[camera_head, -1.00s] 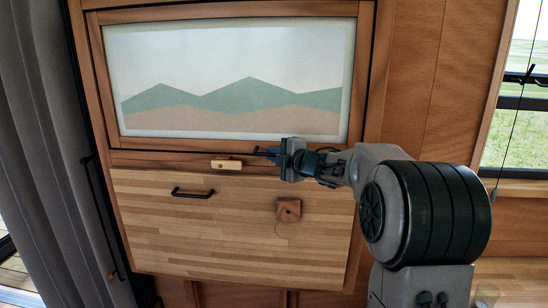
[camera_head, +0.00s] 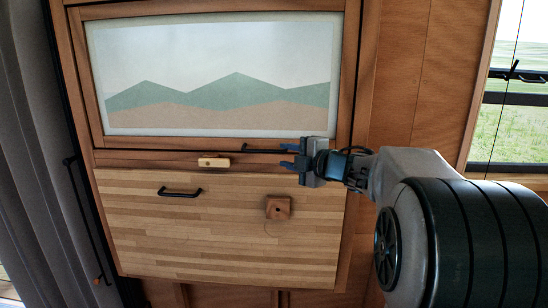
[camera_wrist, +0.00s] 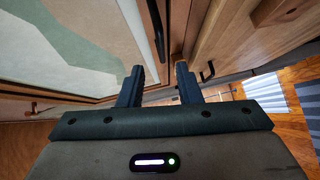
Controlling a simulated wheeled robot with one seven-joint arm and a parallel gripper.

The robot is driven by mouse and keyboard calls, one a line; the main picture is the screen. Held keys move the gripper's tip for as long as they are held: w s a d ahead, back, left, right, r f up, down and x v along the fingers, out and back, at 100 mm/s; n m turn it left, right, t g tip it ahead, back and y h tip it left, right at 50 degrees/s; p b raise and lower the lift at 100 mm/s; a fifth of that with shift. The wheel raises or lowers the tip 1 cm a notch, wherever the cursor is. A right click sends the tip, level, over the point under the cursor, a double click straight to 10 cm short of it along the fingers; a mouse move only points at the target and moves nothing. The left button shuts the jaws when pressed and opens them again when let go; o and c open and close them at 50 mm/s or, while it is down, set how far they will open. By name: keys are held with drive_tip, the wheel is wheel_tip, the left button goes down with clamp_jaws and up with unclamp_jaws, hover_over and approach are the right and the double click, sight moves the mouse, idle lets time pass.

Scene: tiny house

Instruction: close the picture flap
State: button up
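The picture flap (camera_head: 210,85) is a wood-framed panel with a green and tan mountain picture, high on the wall. Its lower edge looks flush or nearly flush with the surround; I cannot tell if a small gap is left. A thin black handle (camera_head: 262,151) runs along its lower right edge. My gripper (camera_head: 284,156) is at the right end of that handle, open, with its blue fingertips pointing left. In the wrist view my two dark fingers (camera_wrist: 160,70) are apart with nothing between them, and the picture (camera_wrist: 65,50) lies to the left, the black handle (camera_wrist: 156,30) ahead.
A pale wooden latch block (camera_head: 213,162) sits below the flap. Under it is a slatted wood panel (camera_head: 220,235) with a black handle (camera_head: 180,193) and a square wooden knob (camera_head: 278,208). A grey curtain (camera_head: 25,160) hangs left; a window (camera_head: 515,100) is at right.

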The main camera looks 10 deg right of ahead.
drive_tip(key=shift+v, duration=1.7)
